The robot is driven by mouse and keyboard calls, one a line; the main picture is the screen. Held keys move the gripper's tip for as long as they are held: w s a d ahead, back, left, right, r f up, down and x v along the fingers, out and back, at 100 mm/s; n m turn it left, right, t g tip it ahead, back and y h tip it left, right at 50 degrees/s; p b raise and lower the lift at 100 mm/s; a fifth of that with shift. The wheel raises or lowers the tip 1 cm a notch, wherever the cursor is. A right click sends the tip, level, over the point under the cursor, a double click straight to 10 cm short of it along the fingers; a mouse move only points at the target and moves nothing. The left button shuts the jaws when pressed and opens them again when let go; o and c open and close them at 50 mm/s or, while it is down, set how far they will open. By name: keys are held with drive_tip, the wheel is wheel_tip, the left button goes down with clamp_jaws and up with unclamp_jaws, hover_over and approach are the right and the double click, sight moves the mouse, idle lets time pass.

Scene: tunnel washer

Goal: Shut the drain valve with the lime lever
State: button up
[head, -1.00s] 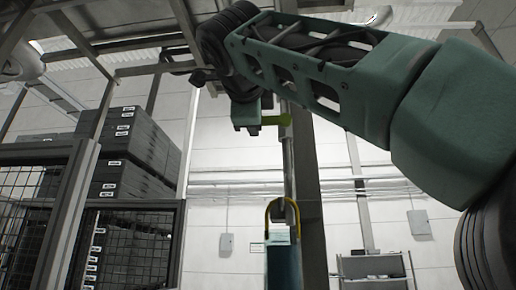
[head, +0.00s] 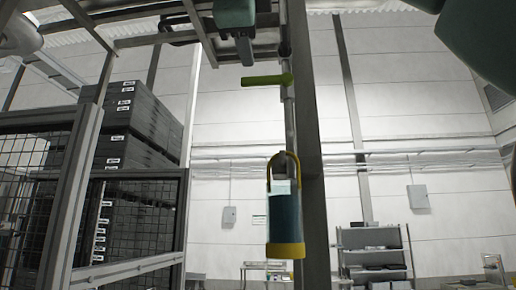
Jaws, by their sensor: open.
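The lime lever (head: 267,80) sticks out level to the left from the upper part of a thin vertical pipe (head: 290,120) beside a dark post. My gripper (head: 245,58) is at the top of the picture, just above the lever's left end. It appears apart from the lever, with a small gap in the picture, but depth is hard to judge. The gripper is open, with nothing seen between its fingers. The valve body is not clearly visible.
A teal cylinder with a yellow base and yellow hoop (head: 284,215) hangs below the lever, against the post (head: 308,170). A mesh fence (head: 60,200) and stacked dark crates (head: 135,130) stand left. Frame bars cross overhead. A shelf (head: 373,255) stands at the back right.

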drive_tip(key=s, duration=0.5)
drive_tip(key=shift+s, duration=0.4)
drive_tip(key=shift+a, duration=0.1)
